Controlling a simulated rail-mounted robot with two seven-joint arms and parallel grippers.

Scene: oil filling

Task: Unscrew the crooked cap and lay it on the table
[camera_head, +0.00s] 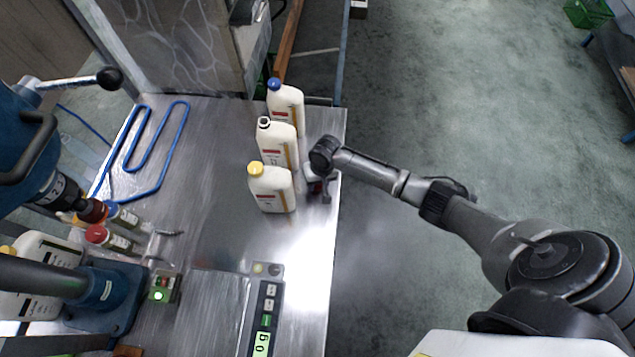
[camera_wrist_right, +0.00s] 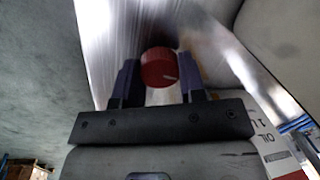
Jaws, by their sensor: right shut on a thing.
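My right gripper (camera_head: 318,188) is low over the right edge of the metal table (camera_head: 222,222), beside the bottles. In the right wrist view its two fingers (camera_wrist_right: 160,82) are shut on a red cap (camera_wrist_right: 160,67) with a pale mark on it. Only a small red patch of the cap (camera_head: 315,187) shows in the head view. The middle white bottle (camera_head: 276,147) stands upright with its dark neck open and no cap on it. I cannot tell whether the red cap touches the table. My left gripper is not in view.
A blue-capped bottle (camera_head: 286,108) stands behind the open one and a yellow-capped bottle (camera_head: 271,190) in front. A scale (camera_head: 262,312), a small green-lit box (camera_head: 163,288) and a blue press (camera_head: 105,289) occupy the front left. The table's middle is clear.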

